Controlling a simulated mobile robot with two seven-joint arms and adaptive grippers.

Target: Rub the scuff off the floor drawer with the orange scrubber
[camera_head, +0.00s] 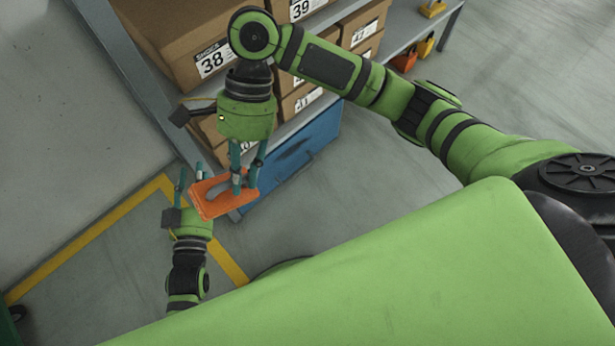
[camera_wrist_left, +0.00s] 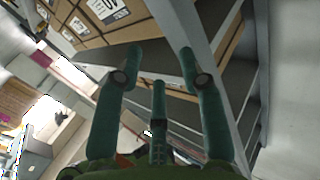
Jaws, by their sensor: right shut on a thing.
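The orange scrubber (camera_head: 212,203) is held in my right gripper (camera_head: 243,185), which is shut on it. It hangs near the left end of the blue floor drawer (camera_head: 318,146); I cannot tell whether they touch. The drawer sits at the bottom of the shelf. Darker marks show on its blue face, but I cannot tell which is the scuff. The drawer's left part is partly hidden behind my right gripper and the scrubber. My left gripper (camera_head: 189,177) points up, just left of the scrubber. In the left wrist view its fingers (camera_wrist_left: 158,75) are spread and empty.
A grey shelf (camera_head: 147,90) holds several cardboard boxes (camera_head: 185,38) with numbered labels. Yellow floor tape (camera_head: 90,237) runs along the left. Orange and yellow items (camera_head: 405,61) stand at the back right. The grey floor (camera_head: 530,80) on the right is clear.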

